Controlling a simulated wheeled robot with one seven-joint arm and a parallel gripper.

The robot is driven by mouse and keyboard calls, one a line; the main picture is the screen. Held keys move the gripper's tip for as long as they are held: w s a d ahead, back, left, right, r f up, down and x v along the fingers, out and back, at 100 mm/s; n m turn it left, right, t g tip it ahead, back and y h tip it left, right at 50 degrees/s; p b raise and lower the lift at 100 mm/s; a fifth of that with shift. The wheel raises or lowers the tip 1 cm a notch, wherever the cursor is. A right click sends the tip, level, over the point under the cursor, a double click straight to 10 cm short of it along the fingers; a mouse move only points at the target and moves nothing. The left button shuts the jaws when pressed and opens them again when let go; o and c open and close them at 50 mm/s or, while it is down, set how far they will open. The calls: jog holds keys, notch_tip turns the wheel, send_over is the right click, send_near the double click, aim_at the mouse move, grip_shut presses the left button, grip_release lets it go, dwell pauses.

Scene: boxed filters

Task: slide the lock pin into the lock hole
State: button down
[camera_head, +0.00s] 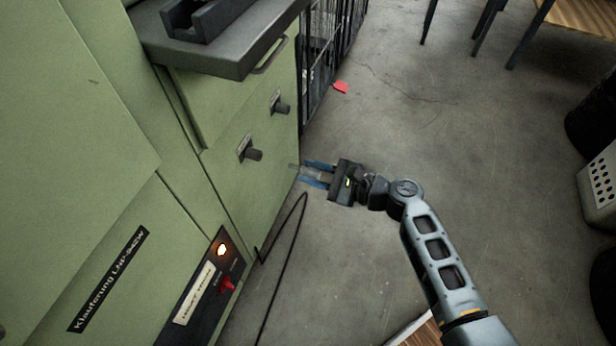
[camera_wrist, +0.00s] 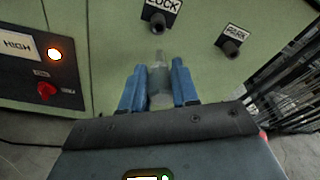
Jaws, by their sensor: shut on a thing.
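My gripper (camera_head: 318,174) is shut on the lock pin (camera_head: 295,167), a grey, partly see-through stepped cylinder. In the wrist view, the pin (camera_wrist: 159,76) sits between the two blue fingers (camera_wrist: 160,88), its narrow tip pointing at the green cabinet front. The dark round lock socket (camera_wrist: 157,24) under the LOCK label is straight ahead of the tip and apart from it. In the head view, the lock socket (camera_head: 252,154) sticks out from the cabinet, to the left of my gripper. Its bore is too dark to make out.
A similar socket labelled PARK (camera_wrist: 231,48) is to the right of the lock socket. A heater panel (camera_head: 205,290) with a lit orange lamp and red switch is lower on the cabinet. A black cable (camera_head: 283,262) hangs nearby. A wire cage (camera_head: 325,55) stands beyond.

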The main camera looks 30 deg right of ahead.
aim_at(300, 169)
jog(key=shift+a, duration=0.1)
jog(key=shift+r+x, duration=0.2)
jog(key=shift+x, duration=1.2)
jog(key=shift+r+x, duration=0.25)
jog(key=shift+x, duration=1.15)
jog(key=shift+a+r+b+x, duration=0.15)
jog(key=shift+r+b+x, duration=0.1)
jog(key=shift+x, duration=0.9)
jog(key=shift+a+r+b+x, duration=0.15)
jog(key=shift+b+x, duration=0.1)
jog(key=shift+x, duration=0.95)
jog(key=c, duration=0.8)
grip_release()
jog(key=shift+s, duration=0.1)
jog(key=shift+p+v, duration=0.7)
jog(key=shift+v, duration=3.25)
jog(key=shift+a, duration=0.1)
